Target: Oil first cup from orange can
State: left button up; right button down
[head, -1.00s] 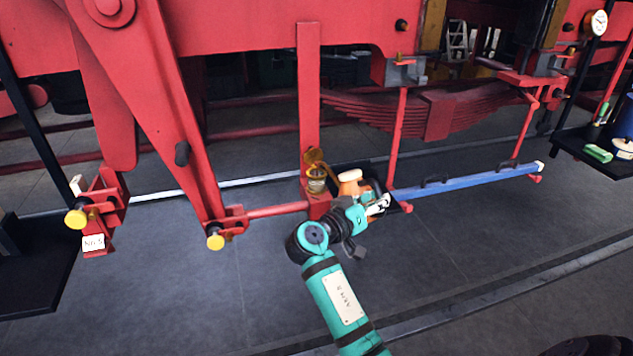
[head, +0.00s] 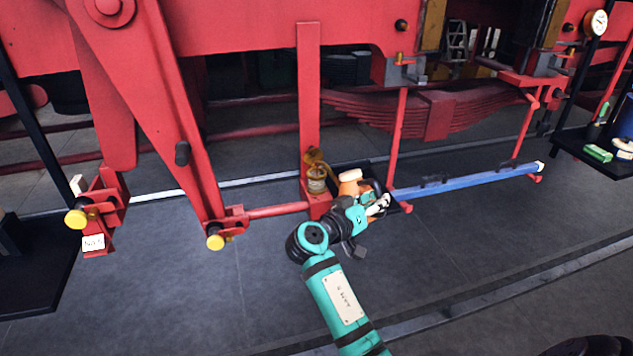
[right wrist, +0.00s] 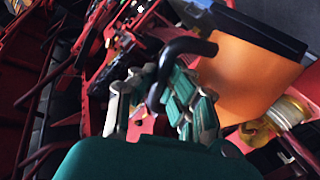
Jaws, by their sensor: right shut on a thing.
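The orange can (head: 348,187) is beside the brass cup (head: 316,180) on the red upright, just to its right in the head view. The cup's lid stands open. My right gripper (head: 378,205) is shut on the can's black handle, which passes between the fingers (right wrist: 160,105) in the right wrist view. The can's orange body (right wrist: 245,75) fills the upper right there, with the brass cup (right wrist: 287,112) partly behind it. The can's spout and its tilt are not clear. My left gripper is not in view.
A blue bar (head: 470,180) runs right from there. The red rod (head: 277,210) and yellow-capped pins (head: 215,242) are to the left. A dark shelf (head: 575,148) holds items at far right. The grey floor in front is clear.

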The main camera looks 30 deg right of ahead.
jog(key=shift+r, duration=0.15)
jog(key=shift+w+a+r+p, duration=0.1)
jog(key=shift+r+p, duration=0.5)
jog(key=shift+p, duration=0.1)
jog(key=shift+r, duration=0.1)
dwell(5.1)
jog(key=m+b, duration=0.1)
jog(key=b, duration=0.4)
jog(key=f+m+b, duration=0.1)
jog(key=m+b, duration=0.1)
jog(key=b, duration=0.3)
jog(key=f+m+h+b, duration=0.1)
jog(key=m+b, duration=0.1)
jog(key=b, duration=0.3)
jog(key=shift+w+f, duration=0.15)
jog(key=shift+w, duration=0.1)
